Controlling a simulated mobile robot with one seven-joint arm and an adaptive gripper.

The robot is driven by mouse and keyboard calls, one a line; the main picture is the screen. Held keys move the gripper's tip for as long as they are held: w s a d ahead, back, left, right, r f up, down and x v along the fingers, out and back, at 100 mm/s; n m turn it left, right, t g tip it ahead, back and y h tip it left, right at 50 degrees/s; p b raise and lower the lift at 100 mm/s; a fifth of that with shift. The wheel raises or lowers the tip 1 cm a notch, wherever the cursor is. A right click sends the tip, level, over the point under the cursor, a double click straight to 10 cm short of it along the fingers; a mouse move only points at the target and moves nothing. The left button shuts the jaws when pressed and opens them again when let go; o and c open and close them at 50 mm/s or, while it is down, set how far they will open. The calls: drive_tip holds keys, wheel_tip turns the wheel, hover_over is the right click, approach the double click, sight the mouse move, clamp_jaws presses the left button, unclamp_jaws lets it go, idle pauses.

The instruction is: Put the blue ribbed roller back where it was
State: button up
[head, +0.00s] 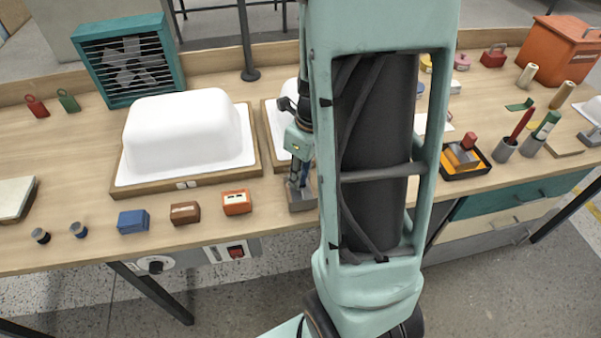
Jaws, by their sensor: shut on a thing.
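My gripper (298,178) points down at the front middle of the bench, just left of my arm column. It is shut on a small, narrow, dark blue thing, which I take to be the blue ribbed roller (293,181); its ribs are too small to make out. A grey block-like holder (302,201) stands at the bench's front edge, directly below the gripper. The roller's lower end is close to the holder's top; I cannot tell whether it is inside, touching or above it.
A white tub shell (190,135) on a wooden board lies left of the gripper; another is partly hidden behind it. Blue (133,221), brown (185,213) and orange (236,202) blocks line the front edge. Grey cups (505,149) with red and green rollers stand right. My column hides the bench middle.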

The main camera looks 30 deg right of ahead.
sight(306, 193)
drive_tip(key=o, duration=1)
drive_tip(key=shift+f, duration=0.1)
drive_tip(key=r+p, duration=0.1)
drive_tip(key=r, duration=0.3)
drive_tip(key=s+r+p, duration=0.1)
drive_tip(key=r, duration=0.3)
drive_tip(key=r+p, duration=0.1)
drive_tip(key=r, duration=0.3)
drive_tip(key=shift+s+d+r, duration=0.1)
drive_tip(key=shift+s+d, duration=0.25)
drive_tip(key=shift+d, duration=0.05)
